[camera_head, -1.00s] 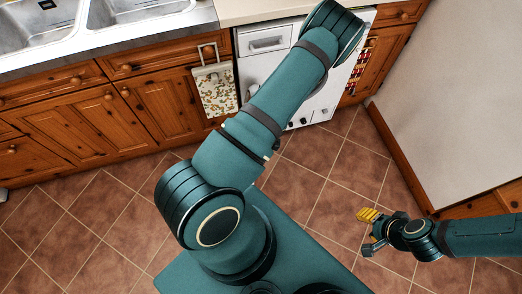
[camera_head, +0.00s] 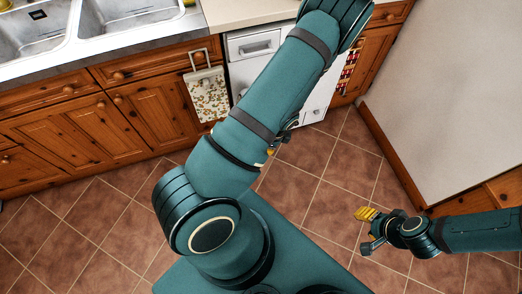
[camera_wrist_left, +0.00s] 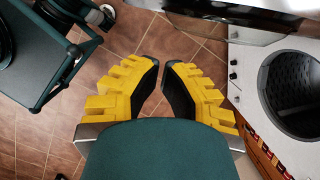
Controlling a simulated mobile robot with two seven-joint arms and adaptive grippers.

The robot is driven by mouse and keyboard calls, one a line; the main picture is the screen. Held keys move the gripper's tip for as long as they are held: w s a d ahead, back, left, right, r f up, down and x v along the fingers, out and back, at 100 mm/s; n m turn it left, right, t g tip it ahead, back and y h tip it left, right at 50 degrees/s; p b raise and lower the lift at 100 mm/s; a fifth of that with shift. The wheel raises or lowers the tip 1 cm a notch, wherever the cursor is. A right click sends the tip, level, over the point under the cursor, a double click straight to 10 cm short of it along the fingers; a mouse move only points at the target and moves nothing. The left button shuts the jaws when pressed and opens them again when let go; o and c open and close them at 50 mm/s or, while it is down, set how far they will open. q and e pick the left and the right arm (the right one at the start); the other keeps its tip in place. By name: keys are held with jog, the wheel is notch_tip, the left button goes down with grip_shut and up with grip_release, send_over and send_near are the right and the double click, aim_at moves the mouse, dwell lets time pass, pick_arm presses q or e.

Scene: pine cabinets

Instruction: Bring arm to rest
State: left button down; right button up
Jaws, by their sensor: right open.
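My left arm (camera_head: 250,115) reaches from the lower middle toward the white appliance in the head view. Its gripper is mostly hidden behind the arm there; dark parts and a bit of yellow peek out at the arm's right side. In the left wrist view the left gripper (camera_wrist_left: 162,64) shows two yellow fingers with black pads, a gap of bare floor between them. It is open and empty. My right gripper (camera_head: 366,231) is open and empty over the tiled floor at the right, one yellow finger showing clearly.
Pine cabinets (camera_head: 68,135) with a steel sink above run along the back left. A patterned towel (camera_head: 208,95) hangs on a door. A white appliance (camera_head: 250,46) stands behind the left arm; a pale surface (camera_head: 440,100) fills the right. Tiled floor (camera_head: 310,155) between is clear.

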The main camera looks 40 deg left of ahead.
pick_arm(q)
jog(key=shift+v, duration=1.45)
jog(key=s+d+r+n+t+h, duration=0.1)
jog(key=d+r+n+h, duration=0.1)
jog(key=d+n, duration=0.4)
jog(key=s+d+r+n+t+h, duration=0.1)
jog(key=d+n+h, duration=0.3)
jog(key=d, duration=0.9)
jog(key=shift+r+n+t, duration=0.4)
jog(key=shift+n+t, duration=0.3)
jog(key=shift+n, duration=0.4)
